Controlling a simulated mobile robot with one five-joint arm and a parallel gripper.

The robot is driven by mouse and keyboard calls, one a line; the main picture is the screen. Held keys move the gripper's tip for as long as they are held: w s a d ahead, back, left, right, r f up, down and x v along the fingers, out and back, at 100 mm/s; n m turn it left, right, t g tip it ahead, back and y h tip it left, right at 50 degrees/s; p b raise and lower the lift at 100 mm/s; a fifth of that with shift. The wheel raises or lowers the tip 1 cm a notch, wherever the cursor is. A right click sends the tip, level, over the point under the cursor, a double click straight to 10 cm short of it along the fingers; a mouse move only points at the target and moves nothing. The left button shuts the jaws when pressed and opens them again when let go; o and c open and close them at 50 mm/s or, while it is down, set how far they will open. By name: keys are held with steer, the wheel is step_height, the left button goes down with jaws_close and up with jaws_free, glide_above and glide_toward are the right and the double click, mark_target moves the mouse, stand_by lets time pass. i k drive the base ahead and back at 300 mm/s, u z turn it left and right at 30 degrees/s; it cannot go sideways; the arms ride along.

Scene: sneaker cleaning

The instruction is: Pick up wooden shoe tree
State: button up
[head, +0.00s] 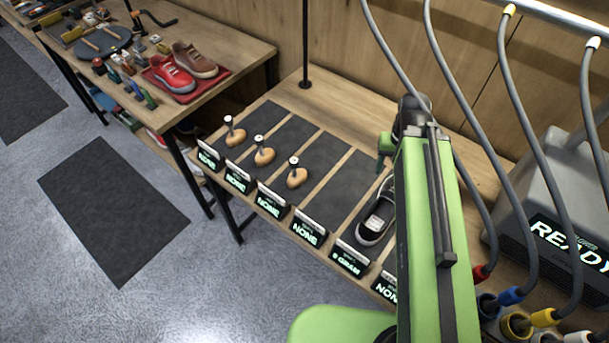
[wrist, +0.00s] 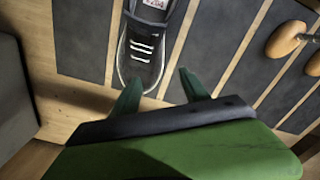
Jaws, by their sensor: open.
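Three wooden shoe trees stand on dark mats on the bench in the head view: one at the left (head: 235,137), a middle one (head: 264,156) and a right one (head: 297,178). Each has a tan rounded body and a post with a pale top. In the wrist view, one shoe tree (wrist: 285,39) and part of another (wrist: 315,64) show at the right edge.
The dark sneaker with white laces (head: 375,222) lies on a mat beside my arm. Small signs (head: 310,229) line the bench's front edge. Hoses (head: 530,130) hang at the right near a grey machine (head: 560,190). Another table holds red and brown shoes (head: 172,75).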

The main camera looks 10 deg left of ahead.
mark_target(298, 176)
steer(key=z, duration=0.45)
steer(key=k, duration=1.4)
steer(key=u, duration=1.8)
steer(key=i, duration=1.7)
steer(key=u, duration=0.05)
